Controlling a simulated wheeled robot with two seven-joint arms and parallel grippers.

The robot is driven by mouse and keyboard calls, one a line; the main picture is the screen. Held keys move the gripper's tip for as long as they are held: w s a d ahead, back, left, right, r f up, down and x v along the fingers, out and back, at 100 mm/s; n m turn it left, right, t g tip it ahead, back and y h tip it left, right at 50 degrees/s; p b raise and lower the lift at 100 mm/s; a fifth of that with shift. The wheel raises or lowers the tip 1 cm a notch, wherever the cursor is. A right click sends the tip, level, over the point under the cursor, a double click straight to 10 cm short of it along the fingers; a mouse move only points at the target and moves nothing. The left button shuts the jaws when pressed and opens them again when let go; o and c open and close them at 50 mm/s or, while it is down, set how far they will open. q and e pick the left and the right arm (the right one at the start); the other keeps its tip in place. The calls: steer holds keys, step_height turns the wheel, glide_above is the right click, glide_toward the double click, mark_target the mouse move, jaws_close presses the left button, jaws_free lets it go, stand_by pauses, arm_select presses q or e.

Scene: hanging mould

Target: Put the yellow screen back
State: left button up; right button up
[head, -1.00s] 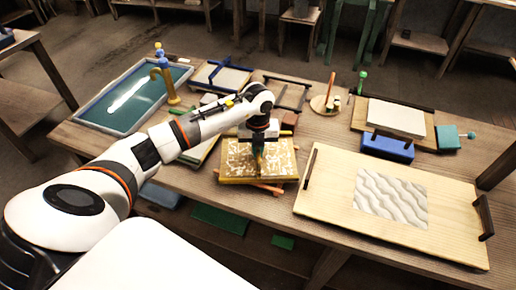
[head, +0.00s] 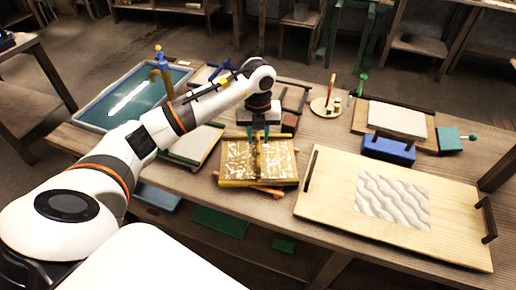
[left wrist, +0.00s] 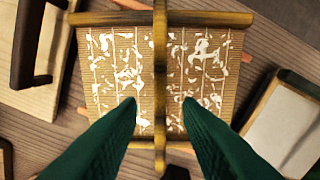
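The yellow screen (head: 232,162) is a yellow-framed panel with white flecks and a raised bar across its middle. It lies at the table's near edge, with orange sticks showing beneath it. In the left wrist view the screen (left wrist: 105,75) fills the middle, its bar running up the picture. My left gripper (head: 260,133) is just above the screen. Its green fingers (left wrist: 159,103) are apart, one on each side of the bar, with nothing held between them. My right gripper is out of view.
A wooden board with a wavy white sheet (head: 325,200) lies to the right. A blue-rimmed water tray (head: 100,122) is at the left. A blue block (head: 388,149) and a small round stand (head: 322,107) are behind. Green pieces lie below the tabletop.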

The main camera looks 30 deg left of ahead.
mark_target(258, 146)
arm_select(q)
step_height(258, 146, up, 5)
steer(key=shift+r, duration=0.15)
stand_by(0.5)
